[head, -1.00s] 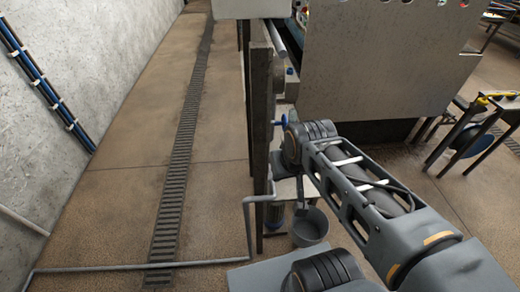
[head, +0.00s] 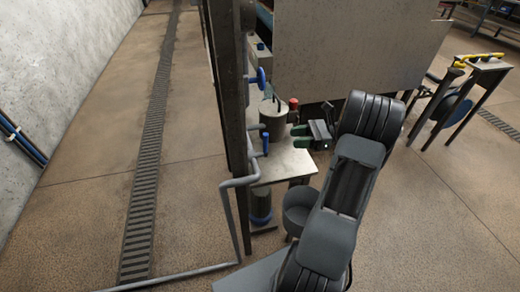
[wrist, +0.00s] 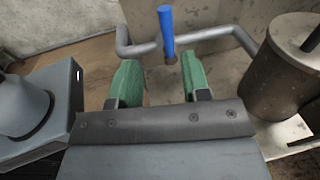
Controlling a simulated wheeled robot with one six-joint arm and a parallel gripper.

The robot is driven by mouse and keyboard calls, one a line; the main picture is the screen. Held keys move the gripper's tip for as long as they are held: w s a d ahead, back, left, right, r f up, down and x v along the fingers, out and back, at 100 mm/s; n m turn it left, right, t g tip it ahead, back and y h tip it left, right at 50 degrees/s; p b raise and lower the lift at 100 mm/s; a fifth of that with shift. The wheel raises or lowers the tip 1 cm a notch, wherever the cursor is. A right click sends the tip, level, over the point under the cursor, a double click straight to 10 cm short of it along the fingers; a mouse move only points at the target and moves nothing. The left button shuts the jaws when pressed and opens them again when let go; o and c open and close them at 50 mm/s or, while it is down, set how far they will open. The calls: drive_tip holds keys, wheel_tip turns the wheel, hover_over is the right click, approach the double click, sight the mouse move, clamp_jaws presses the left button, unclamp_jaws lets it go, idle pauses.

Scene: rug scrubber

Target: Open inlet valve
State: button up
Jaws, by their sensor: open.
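A blue valve lever (wrist: 167,30) stands roughly upright on a grey pipe (wrist: 215,32) in the wrist view, beyond and between my fingertips. It also shows in the head view (head: 266,143), by the dark post. My gripper (wrist: 164,77) has two green fingertips spread apart with nothing between them. In the head view my gripper (head: 296,142) is to the right of the lever, pointing left at it, with a gap. A second blue handle (head: 261,77), wheel-like, is higher on the post. Neither handle carries a readable label.
A metal canister (head: 272,118) with a rod stands on the small metal table (head: 285,165), close to my gripper; it also shows at right in the wrist view (wrist: 285,65). A red-capped item (head: 293,104) is beside it. A bucket (head: 298,208) is below. Floor at left is open.

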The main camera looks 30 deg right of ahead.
sight(265, 145)
drive_tip(key=shift+m+t, duration=0.4)
drive_tip(key=shift+t, duration=0.2)
drive_tip(key=x, duration=1.2)
drive_tip(key=shift+w+a+f+b, duration=0.1)
drive_tip(key=shift+w+f+b, duration=0.05)
drive_tip(key=shift+f+b, duration=0.15)
clamp_jaws()
